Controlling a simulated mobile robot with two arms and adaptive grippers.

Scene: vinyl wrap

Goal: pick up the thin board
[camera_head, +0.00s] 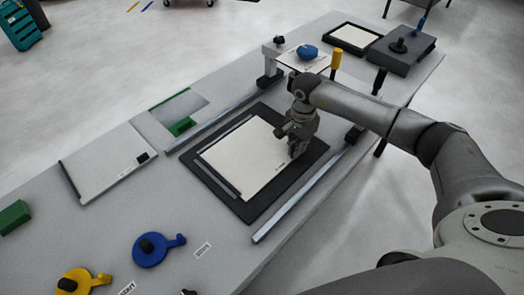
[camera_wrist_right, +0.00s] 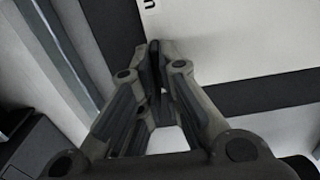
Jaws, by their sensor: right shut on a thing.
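The thin board (camera_head: 245,160) is a white sheet with small dark print near its right corner. It lies on a larger black base (camera_head: 240,208) on the grey table, with a dark strip along its left side. My right gripper (camera_head: 297,150) is over the board's right edge, shut on it. In the right wrist view the fingertips (camera_wrist_right: 155,50) come close together at the edge of the white board (camera_wrist_right: 215,40), beside the black border. The fingers hide the gripped edge. My left gripper is out of view.
Metal rails (camera_head: 310,195) run along both sides of the base. A white panel (camera_head: 108,162) lies left, a blue knob piece (camera_head: 155,249) and a yellow one (camera_head: 80,282) in front. A stand (camera_head: 303,60) and a dark box (camera_head: 401,50) are behind.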

